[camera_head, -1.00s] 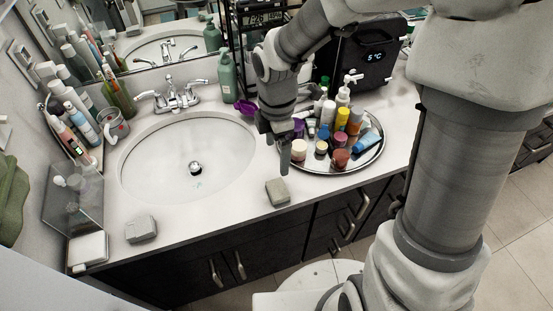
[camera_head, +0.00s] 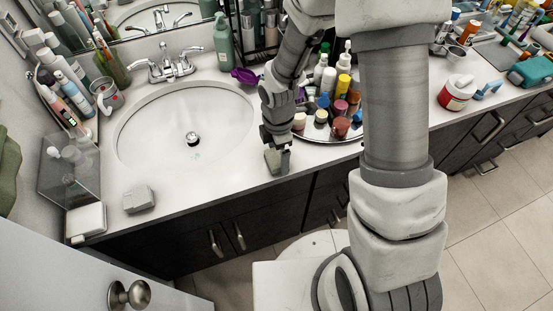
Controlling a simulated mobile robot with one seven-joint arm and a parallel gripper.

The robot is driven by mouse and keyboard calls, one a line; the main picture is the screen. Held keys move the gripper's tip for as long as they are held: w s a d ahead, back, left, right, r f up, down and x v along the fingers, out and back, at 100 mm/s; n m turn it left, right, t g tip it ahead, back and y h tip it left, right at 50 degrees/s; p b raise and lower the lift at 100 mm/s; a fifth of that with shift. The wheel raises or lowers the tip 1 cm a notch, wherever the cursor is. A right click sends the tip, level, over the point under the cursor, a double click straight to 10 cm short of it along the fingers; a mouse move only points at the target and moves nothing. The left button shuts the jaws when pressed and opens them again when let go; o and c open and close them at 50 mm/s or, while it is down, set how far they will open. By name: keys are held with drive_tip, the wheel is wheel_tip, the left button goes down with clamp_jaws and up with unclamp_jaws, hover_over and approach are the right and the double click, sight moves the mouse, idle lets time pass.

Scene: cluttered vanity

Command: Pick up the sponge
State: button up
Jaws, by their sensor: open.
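A small grey-green block (camera_head: 275,164), which looks like the sponge, sits on the counter near its front edge, right of the sink. My gripper (camera_head: 278,155) points down right at this block and covers much of it. The jaws are open. I cannot tell whether the fingers are around the block or just above it, or whether they touch it. A second small grey block (camera_head: 138,199) lies on the counter at the front left of the sink.
The white sink (camera_head: 185,125) is left of my gripper. A round tray (camera_head: 345,135) of bottles and jars stands close on the right, partly hidden by my arm. A purple scoop-like item (camera_head: 244,76) lies behind. A red-and-white jar (camera_head: 457,92) stands farther right.

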sight(278, 156)
drive_tip(key=shift+f, duration=0.4)
drive_tip(key=shift+c, duration=0.2)
drive_tip(key=c, duration=1.1)
drive_tip(key=shift+c, duration=0.2)
drive_tip(key=shift+r, duration=0.15)
drive_tip(key=shift+r, duration=0.55)
wheel_tip(278, 156, up, 3)
drive_tip(key=shift+r+p, duration=0.1)
drive_tip(key=shift+p, duration=0.2)
drive_tip(key=s+d+r+p, duration=0.1)
drive_tip(key=s+d+r, duration=0.2)
drive_tip(key=d+r, duration=0.3)
drive_tip(key=d, duration=0.5)
drive_tip(key=shift+d+r+p, duration=0.15)
drive_tip(key=shift+r+p, duration=0.1)
drive_tip(key=shift+p, duration=0.1)
